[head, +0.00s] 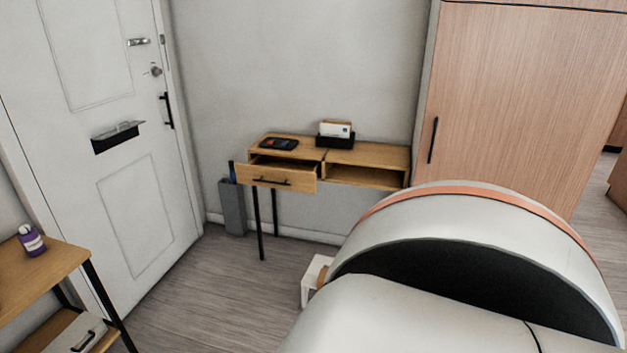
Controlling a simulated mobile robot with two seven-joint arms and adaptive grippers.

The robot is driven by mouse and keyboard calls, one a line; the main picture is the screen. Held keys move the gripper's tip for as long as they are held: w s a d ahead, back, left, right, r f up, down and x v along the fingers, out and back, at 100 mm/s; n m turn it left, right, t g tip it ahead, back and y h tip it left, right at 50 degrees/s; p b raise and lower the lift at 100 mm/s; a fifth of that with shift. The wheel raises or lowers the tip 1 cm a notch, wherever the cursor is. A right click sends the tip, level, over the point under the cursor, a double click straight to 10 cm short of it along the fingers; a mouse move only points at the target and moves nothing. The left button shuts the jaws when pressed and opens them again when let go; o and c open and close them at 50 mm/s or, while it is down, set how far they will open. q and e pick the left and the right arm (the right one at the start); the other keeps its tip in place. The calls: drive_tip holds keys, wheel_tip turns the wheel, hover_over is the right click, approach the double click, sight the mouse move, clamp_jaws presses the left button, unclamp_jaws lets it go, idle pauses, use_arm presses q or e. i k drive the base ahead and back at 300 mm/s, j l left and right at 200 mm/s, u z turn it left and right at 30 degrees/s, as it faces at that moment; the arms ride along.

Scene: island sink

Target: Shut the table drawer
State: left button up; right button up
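A small wooden table (375,155) with thin black legs stands against the far wall, between the white door and the tall wooden cabinet. Its left drawer (275,178), with a black bar handle, is pulled out part way. The right side of the table is an open compartment. Neither of my grippers shows in the head view. A large white part of my own body with an orange edge fills the lower right and hides the floor there.
A phone-like tray (279,144) and a black letter holder (336,138) sit on the table top. A grey bin (234,208) stands left of it. A side table (42,272) with a purple bottle (31,240) is at lower left. Floor (205,290) is clear between.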

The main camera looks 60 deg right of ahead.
sight(281, 172)
drive_tip(key=z, duration=1.55)
drive_tip(key=i+z, duration=0.2)
drive_tip(key=z, duration=0.15)
drive_tip(key=l, duration=0.05)
